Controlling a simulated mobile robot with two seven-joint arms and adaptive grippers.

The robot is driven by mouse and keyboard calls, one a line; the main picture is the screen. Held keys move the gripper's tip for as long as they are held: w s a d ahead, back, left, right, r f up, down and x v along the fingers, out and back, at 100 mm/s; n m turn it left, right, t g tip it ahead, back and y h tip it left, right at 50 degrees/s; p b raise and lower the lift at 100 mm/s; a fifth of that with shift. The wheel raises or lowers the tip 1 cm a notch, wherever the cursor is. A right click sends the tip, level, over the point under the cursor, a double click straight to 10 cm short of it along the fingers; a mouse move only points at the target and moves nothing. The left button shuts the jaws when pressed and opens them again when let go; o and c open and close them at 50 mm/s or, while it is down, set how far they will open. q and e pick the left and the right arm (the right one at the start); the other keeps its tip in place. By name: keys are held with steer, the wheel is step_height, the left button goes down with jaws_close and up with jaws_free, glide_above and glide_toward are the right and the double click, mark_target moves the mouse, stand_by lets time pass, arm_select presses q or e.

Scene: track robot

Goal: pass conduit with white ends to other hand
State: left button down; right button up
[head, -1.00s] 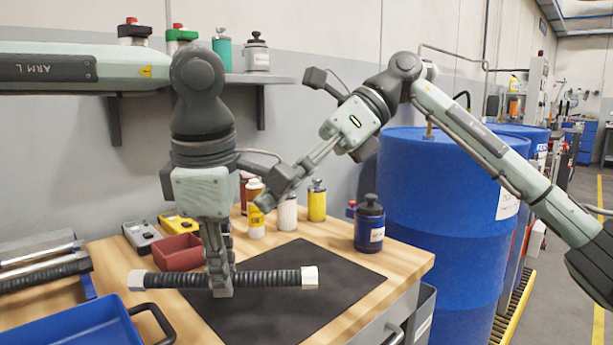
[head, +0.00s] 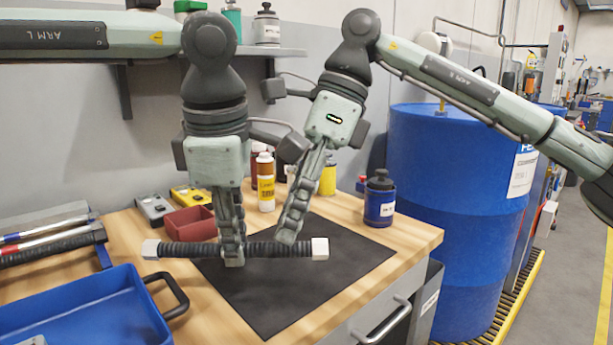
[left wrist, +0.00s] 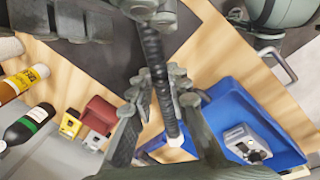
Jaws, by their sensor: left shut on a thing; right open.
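The conduit (head: 275,250) is a black ribbed tube with white ends, held level above the dark mat. My left gripper (head: 233,260) points down and is shut on it left of its middle. In the left wrist view the conduit (left wrist: 155,55) runs between my left fingers (left wrist: 157,92), with one white end (left wrist: 175,141) low in the picture. My right gripper (head: 287,238) is open, pointing down at the right half of the conduit. Its fingertips overlap the tube in the picture; whether they touch it or straddle it I cannot tell.
The dark mat (head: 340,262) lies on the wooden bench. A red bin (head: 190,224), yellow bottle (head: 265,185) and dark blue bottle (head: 380,200) stand around it. A blue tray (head: 85,315) is at the front left. A blue drum (head: 440,190) stands right of the bench.

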steer(key=shift+x, duration=1.55)
jaws_close()
arm_select(q)
steer(key=c, duration=1.4)
jaws_free()
steer(key=shift+o, duration=0.2)
